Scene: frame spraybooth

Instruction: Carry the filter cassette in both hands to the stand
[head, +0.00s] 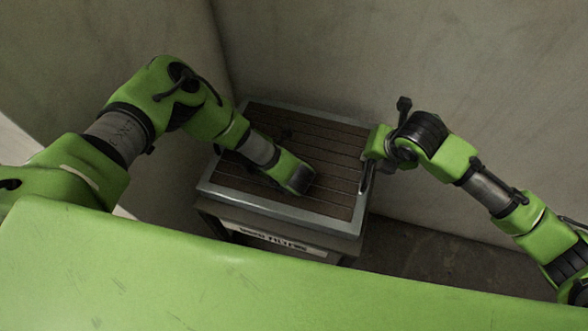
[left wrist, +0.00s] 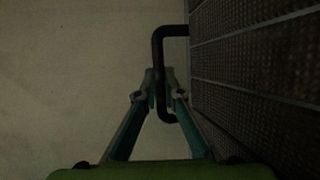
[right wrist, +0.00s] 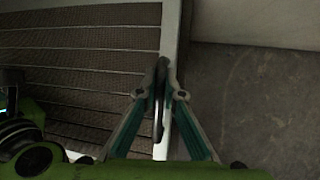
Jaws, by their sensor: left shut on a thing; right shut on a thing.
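The filter cassette is a flat panel with brown mesh slats and a grey metal frame (head: 285,212), roughly level in the head view. My right gripper (head: 366,177) is shut on the dark handle (right wrist: 160,85) at the cassette's right side. My left gripper (left wrist: 164,78) is shut on the black bent handle (left wrist: 158,42) at the left side; in the head view my left arm mostly hides it. A grey stand-like support with a white lettered label (head: 282,240) shows under the cassette. I cannot tell whether the cassette touches it.
Bare plaster walls (head: 310,45) meet in a corner close behind the cassette, and a wall is close beside the left handle. Dark floor (head: 425,232) shows at the right. My green body fills the front of the head view.

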